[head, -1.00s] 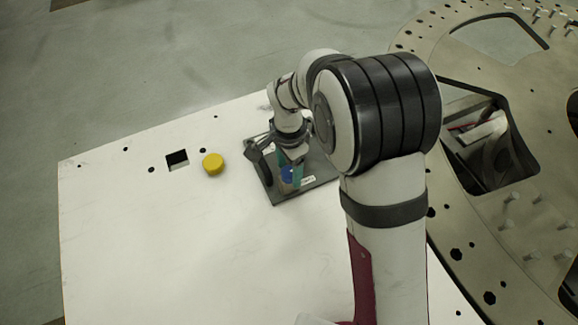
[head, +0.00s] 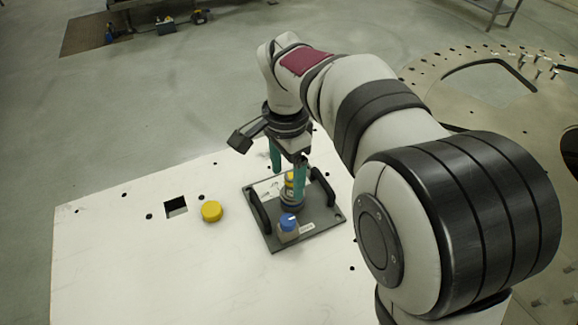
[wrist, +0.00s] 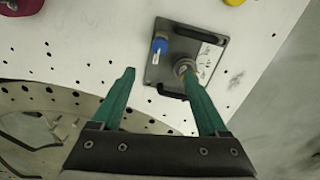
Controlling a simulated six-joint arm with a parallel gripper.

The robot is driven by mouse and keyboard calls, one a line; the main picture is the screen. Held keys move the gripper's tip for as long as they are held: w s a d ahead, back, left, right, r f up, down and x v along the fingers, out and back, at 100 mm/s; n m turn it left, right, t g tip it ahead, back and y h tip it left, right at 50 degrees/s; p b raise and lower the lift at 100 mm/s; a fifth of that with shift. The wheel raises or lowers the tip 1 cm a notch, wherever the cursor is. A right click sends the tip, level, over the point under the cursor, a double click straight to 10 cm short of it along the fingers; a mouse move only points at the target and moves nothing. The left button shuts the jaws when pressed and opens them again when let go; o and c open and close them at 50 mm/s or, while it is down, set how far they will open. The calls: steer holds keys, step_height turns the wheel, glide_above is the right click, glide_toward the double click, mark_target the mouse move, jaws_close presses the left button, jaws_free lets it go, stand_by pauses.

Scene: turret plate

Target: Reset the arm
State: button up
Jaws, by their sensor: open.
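My gripper (head: 289,162) has green fingers and is open and empty. In the head view it hangs above the far side of a dark grey plate (head: 322,218) with black handles. In the wrist view the gripper (wrist: 157,88) shows its two fingers spread wide apart, with the plate (wrist: 165,75) beyond them. On the plate stand a part with a blue cap (head: 289,221) and a round metal part with a yellow band (head: 291,188). A finger overlaps the banded part in the wrist view; I cannot tell if they touch.
The white table (head: 150,270) has a square hole (head: 175,206) and a yellow round cap (head: 211,211) left of the plate. A large metal ring plate (head: 470,95) with holes and pegs lies to the right. The table's left front is clear.

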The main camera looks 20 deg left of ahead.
steer(key=shift+r, duration=0.3)
steer(key=s+d+r+y, duration=0.1)
steer(key=s+d, duration=0.4)
steer(key=d, duration=0.3)
steer(key=s+d+r, duration=0.2)
steer(key=s+d, duration=0.2)
steer(key=d, duration=0.3)
steer(key=s+d+f+n, duration=0.1)
steer(key=s+d+f, duration=0.1)
steer(key=s, duration=0.3)
steer(key=s+d+f+y, duration=0.1)
steer(key=s+d+f, duration=0.1)
steer(key=s, duration=0.4)
steer(key=shift+s+d+f+n, duration=0.3)
steer(key=shift+d+n, duration=0.1)
steer(key=shift+d, duration=0.25)
